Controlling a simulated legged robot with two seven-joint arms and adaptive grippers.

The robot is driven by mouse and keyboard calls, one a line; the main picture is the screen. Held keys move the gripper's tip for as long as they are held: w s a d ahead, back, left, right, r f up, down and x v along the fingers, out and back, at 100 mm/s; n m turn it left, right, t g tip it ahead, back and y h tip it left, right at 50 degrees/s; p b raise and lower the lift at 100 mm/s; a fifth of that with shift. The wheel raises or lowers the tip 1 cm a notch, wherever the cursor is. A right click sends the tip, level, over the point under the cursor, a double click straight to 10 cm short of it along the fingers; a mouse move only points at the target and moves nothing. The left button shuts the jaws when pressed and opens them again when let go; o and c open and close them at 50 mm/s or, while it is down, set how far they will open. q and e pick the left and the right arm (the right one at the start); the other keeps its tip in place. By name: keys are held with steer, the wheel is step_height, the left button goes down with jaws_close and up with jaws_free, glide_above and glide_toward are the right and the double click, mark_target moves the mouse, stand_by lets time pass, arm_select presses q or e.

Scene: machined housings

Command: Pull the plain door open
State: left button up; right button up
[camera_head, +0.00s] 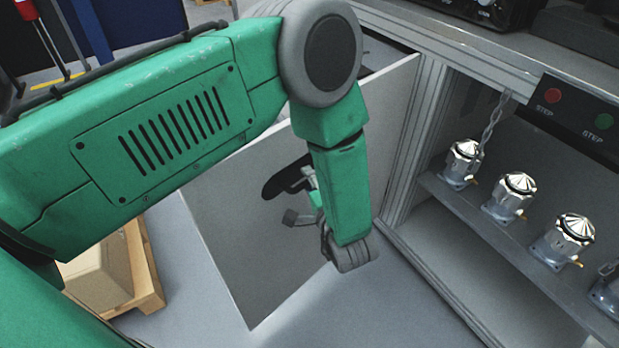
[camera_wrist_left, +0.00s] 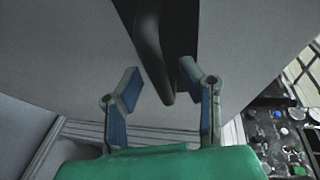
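The plain door (camera_head: 235,215) is a flat grey panel that stands swung out from the cabinet frame (camera_head: 412,140), to the left of the shelf opening. Its black handle (camera_head: 284,181) is partly hidden behind my left arm. My left gripper (camera_head: 306,200) is at the handle, mostly hidden by my wrist in the head view. In the left wrist view my left gripper (camera_wrist_left: 160,82) has its two blue-padded fingers apart, with the lower end of the black handle (camera_wrist_left: 152,45) between them. Gaps show between the pads and the handle. My right gripper is not in view.
A box (camera_head: 98,275) on a wooden pallet (camera_head: 145,270) lies at the lower left. Grey floor (camera_head: 330,310) is free below the door.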

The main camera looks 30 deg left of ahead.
arm_select(q)
steer(key=v, duration=1)
steer(key=shift+s+d, duration=0.15)
steer(key=shift+d, duration=0.2)
